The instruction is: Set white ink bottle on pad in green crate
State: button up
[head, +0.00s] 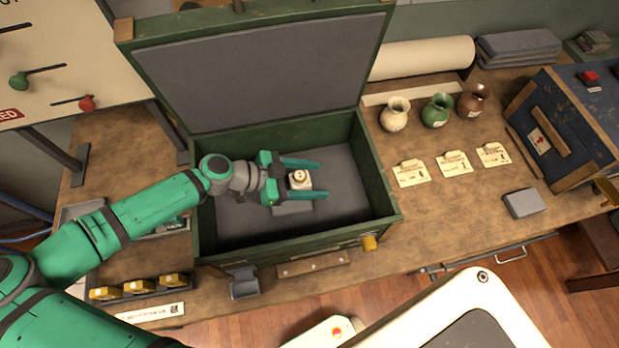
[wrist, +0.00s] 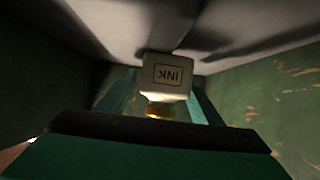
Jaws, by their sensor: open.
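The white ink bottle (head: 300,180) is inside the open green crate (head: 383,222), near the middle. It stands upright with its gold-coloured cap up. A grey pad (head: 291,209) shows on the crate floor beside or under the bottle; the exact contact is hidden. My gripper (head: 317,179) is open, with one green finger on each side of the bottle. In the wrist view the bottle (wrist: 167,76) appears upside down between the fingers, with its INK label facing the camera.
The crate's padded lid (head: 270,75) stands open at the back, and its walls surround my gripper. Three vases (head: 437,111) and several paper tags (head: 454,163) are on the bench to the right. Small yellow items (head: 137,287) sit at the front left.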

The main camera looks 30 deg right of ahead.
aim_at(293, 178)
jog(key=shift+r, duration=0.2)
jog(key=v, duration=0.7)
jog(key=shift+w+a, duration=0.15)
jog(key=shift+a, duration=0.15)
jog(key=shift+d, duration=0.1)
